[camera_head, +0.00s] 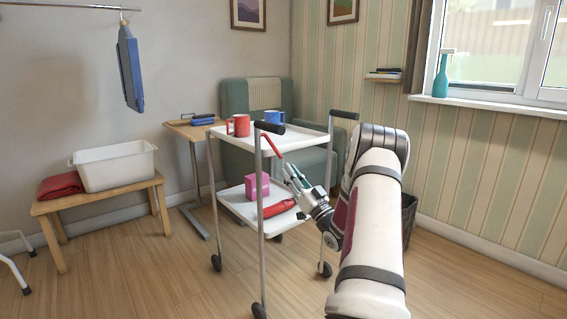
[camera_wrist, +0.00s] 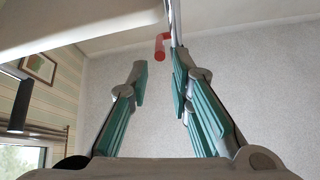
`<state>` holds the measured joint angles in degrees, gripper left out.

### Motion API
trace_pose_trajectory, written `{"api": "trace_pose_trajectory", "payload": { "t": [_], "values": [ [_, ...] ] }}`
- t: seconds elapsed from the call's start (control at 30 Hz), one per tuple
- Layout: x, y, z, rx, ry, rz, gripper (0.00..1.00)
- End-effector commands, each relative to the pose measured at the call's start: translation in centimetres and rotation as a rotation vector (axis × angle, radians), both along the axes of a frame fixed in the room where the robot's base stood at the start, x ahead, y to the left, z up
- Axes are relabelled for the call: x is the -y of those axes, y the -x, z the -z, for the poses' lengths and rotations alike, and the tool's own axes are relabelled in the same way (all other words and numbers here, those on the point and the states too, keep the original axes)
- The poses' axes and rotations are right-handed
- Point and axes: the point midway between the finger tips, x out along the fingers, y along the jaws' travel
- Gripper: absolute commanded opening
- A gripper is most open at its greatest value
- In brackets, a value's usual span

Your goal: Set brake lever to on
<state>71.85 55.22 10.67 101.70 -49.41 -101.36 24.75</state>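The brake lever is a red bar (camera_head: 271,146) on the near post of the white trolley (camera_head: 305,141), just below a black handle (camera_head: 269,127). It slopes down to the right in the head view. In the wrist view the red lever (camera_wrist: 160,46) hangs by the metal post, beyond the fingertips. My gripper (camera_head: 291,174) is open, with teal finger pads, and stands a little below and right of the lever. In the wrist view the gripper (camera_wrist: 161,68) has nothing between its fingers. It looks apart from the lever.
A red mug (camera_head: 238,125) and a blue mug (camera_head: 274,116) stand on the trolley's top. A pink box (camera_head: 257,186) and a red object (camera_head: 279,208) lie on its lower shelf. A bench (camera_head: 100,202) with a white tub (camera_head: 113,167) is left. Floor in front is clear.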

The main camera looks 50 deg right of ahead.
Motion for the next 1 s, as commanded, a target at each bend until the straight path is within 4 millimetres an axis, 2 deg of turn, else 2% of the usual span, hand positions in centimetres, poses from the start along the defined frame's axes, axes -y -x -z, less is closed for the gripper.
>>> {"api": "trace_pose_trajectory", "payload": {
  "t": [0.1,0.33,0.87,1.0],
  "values": [
    [-0.3,1.2,0.9,-0.001,-0.001,0.0,0.2],
    [-0.5,2.0,1.4,-0.001,-0.001,-0.001,0.2],
    [-0.5,2.0,1.4,-0.002,0.0,0.0,0.2],
    [-1.0,0.3,0.6,-0.047,0.006,0.001,0.2]
  ]
}}
